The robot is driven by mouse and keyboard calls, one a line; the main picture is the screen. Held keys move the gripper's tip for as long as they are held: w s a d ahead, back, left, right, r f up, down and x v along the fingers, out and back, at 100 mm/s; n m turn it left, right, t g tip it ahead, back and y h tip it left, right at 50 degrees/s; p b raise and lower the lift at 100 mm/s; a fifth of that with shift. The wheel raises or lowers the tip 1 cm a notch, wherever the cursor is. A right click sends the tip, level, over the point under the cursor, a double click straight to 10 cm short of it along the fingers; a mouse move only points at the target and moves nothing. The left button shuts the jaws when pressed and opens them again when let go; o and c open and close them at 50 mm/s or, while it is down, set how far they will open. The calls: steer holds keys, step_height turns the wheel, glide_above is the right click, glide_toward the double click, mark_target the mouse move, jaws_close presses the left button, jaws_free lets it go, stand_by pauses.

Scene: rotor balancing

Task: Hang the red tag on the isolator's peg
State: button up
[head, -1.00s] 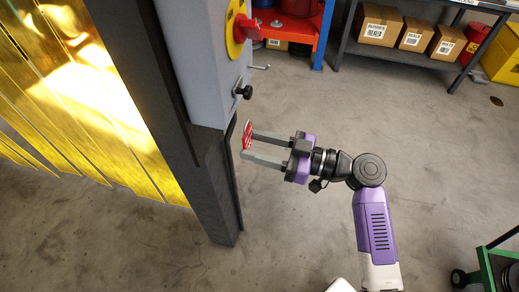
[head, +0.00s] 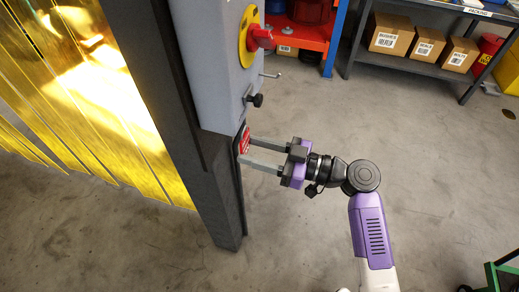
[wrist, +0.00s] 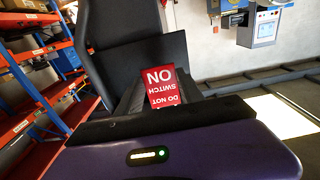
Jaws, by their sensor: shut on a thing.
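The isolator (head: 222,88) is a grey box on a dark post at the left of the head view, with a red handle (head: 261,38) on a yellow disc. A thin metal peg (head: 270,75) sticks out to the right of its side, above a black knob (head: 256,100). My gripper (head: 246,150) is shut on the red tag (head: 243,141), just below the box and beside the post. The tag is below the peg and apart from it.
The dark post (head: 225,205) and yellow strip curtain (head: 100,100) stand left of my gripper. An orange-red rack (head: 300,33) and a grey shelf with cartons (head: 425,62) stand at the back. A green cart (head: 500,275) is at the lower right. The floor between is clear.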

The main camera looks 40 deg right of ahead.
steer(key=shift+f+p+x, duration=0.1)
steer(key=shift+p+x, duration=0.2)
steer(key=shift+x, duration=0.65)
steer(key=shift+f+p+x, duration=0.15)
steer(key=shift+p+x, duration=0.1)
steer(key=shift+x, duration=0.7)
steer(key=shift+w+a+f+b, duration=0.4)
steer(key=shift+w+b, duration=0.1)
steer(key=shift+b, duration=0.6)
steer(key=shift+w+a, duration=0.1)
steer(key=shift+w, duration=0.05)
steer(key=o, duration=1.3)
steer(key=shift+o, duration=0.2)
